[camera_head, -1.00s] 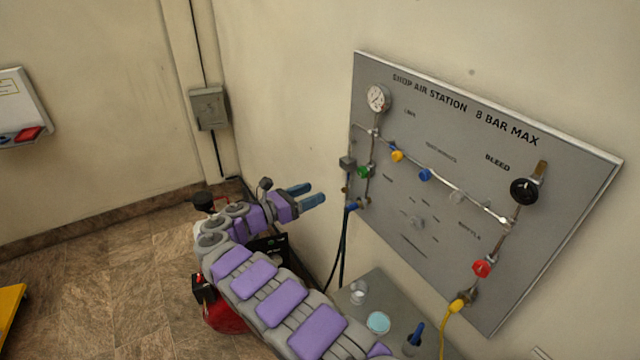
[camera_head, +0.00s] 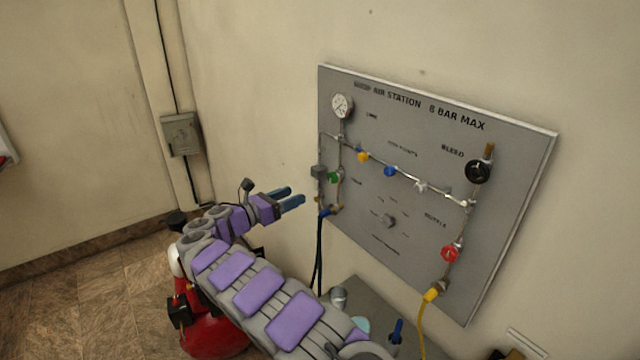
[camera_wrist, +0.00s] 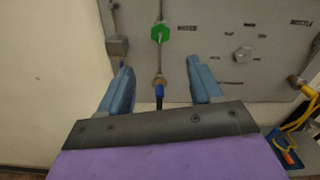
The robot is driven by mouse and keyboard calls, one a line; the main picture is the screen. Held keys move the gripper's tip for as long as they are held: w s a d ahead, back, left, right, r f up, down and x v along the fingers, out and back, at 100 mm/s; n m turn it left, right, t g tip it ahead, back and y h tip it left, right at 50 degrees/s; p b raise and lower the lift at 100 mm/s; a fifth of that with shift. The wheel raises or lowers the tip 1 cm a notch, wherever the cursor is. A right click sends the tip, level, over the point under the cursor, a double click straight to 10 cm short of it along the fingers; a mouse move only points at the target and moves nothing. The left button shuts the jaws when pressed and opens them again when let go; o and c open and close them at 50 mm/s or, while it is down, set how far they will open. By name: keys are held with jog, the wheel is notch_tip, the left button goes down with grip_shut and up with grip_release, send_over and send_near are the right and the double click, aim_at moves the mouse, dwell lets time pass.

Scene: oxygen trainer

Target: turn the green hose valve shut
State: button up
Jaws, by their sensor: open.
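The green hose valve (camera_head: 335,177) is a small green knob on the left side of the grey panel, on a vertical pipe below the gauge. In the wrist view the green valve (camera_wrist: 160,33) shows ahead of my gripper, centred between the fingers and beyond their tips. My gripper (camera_head: 291,196) has blue fingers, points at the panel's left edge, and is open and empty. In the wrist view its two fingers (camera_wrist: 158,70) stand well apart, with a gap between them and the valve.
The grey panel (camera_head: 400,235) also carries a gauge (camera_head: 341,105), yellow (camera_head: 363,157), blue (camera_head: 390,171) and red (camera_head: 450,254) knobs, and a black handwheel (camera_head: 478,171). A dark hose (camera_head: 319,255) hangs below the green valve. A red tank (camera_head: 215,335) stands on the floor.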

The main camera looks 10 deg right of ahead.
aim_at(330, 179)
jog(key=b+x, duration=0.1)
jog(key=x, duration=1.1)
jog(key=shift+w+d+f+b, duration=0.1)
jog(key=shift+w+d+b, duration=0.05)
jog(key=shift+d+b, duration=0.15)
jog(key=shift+w+d, duration=0.4)
jog(key=shift+d, duration=0.15)
jog(key=c, duration=1.1)
